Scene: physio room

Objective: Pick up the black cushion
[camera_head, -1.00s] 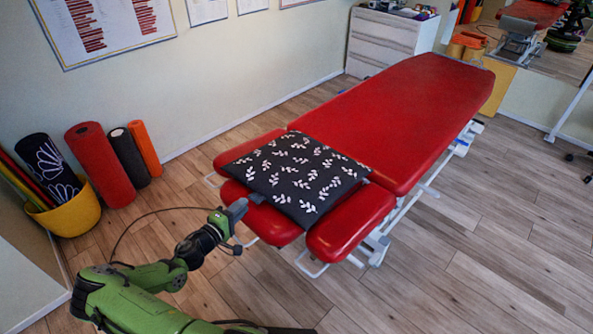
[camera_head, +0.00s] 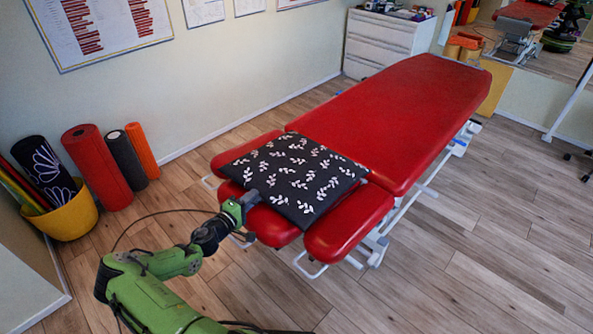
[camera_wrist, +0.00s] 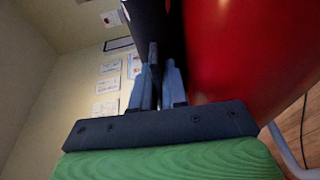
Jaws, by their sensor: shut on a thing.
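The black cushion (camera_head: 293,178) with white leaf sprigs lies at the near end of the red treatment table (camera_head: 400,110), across its head section and armrests. My gripper (camera_head: 252,197) is at the cushion's near left edge. In the wrist view the two fingers of my gripper (camera_wrist: 160,70) are close together on the dark cushion edge (camera_wrist: 155,22), with the red padding beside it. The exact contact at the fingertips is partly hidden by the fingers. The cushion looks almost flat and still rests on or very near the padding.
A yellow bucket (camera_head: 68,217) with rolled mats stands at the left wall, beside red, black and orange rollers (camera_head: 139,150). A white drawer unit (camera_head: 385,40) stands at the back. The wooden floor (camera_head: 480,250) to the right is clear.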

